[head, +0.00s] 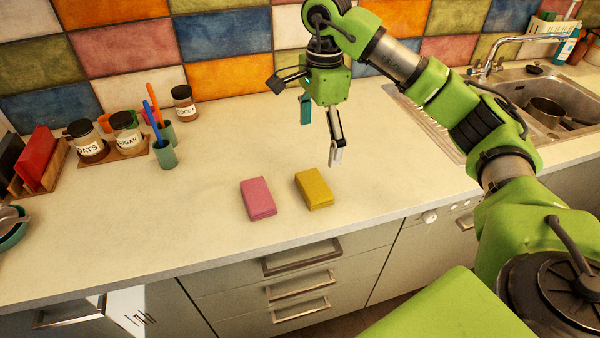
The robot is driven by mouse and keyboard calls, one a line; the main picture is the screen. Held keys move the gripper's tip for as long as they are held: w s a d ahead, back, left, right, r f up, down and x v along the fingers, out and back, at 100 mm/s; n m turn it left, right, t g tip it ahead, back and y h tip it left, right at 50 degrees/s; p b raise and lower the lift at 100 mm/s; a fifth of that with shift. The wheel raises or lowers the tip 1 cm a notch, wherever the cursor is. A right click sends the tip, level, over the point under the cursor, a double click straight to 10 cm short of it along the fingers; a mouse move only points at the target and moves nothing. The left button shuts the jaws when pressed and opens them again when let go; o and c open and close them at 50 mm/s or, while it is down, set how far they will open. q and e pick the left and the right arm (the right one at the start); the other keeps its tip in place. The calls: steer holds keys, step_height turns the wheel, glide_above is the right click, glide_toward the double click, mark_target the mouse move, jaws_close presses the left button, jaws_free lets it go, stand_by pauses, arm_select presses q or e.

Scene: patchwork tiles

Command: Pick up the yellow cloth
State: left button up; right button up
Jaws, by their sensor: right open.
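The yellow cloth (314,189) is a small folded block-like shape lying on the pale countertop (200,215), near its front edge. A similar pink cloth (258,198) lies just to its left, with a small gap between them. My right gripper (321,136) is open and empty, with its fingers pointing down. It is above the counter, behind and slightly above the yellow cloth in the picture, and not touching it. Both cloths are fully visible. My left gripper is not in view.
Jars (86,139), a green cup with toothbrush-like sticks (164,154) and a red item in a rack (38,158) stand at the left. A sink with a pot (545,111) is at the right. Drawers (250,290) lie below the front edge. The counter around the cloths is clear.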

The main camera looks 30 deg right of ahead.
glide_toward(318, 183)
steer(key=shift+s+a+f, duration=0.25)
steer(key=shift+s, duration=0.25)
steer(key=shift+w+f, duration=0.2)
steer(key=shift+f, duration=1.25)
steer(key=shift+d+f+p, duration=0.1)
steer(key=shift+f+p, duration=0.55)
steer(key=f, duration=0.2)
steer(key=f+p, duration=0.1)
steer(key=shift+w+d+f, duration=0.15)
steer(key=shift+w+f, duration=0.1)
steer(key=shift+f, duration=0.25)
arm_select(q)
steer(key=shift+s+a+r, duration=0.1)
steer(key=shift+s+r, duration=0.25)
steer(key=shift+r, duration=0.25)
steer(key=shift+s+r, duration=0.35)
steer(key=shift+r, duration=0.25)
arm_select(e)
steer(key=c, duration=1.1)
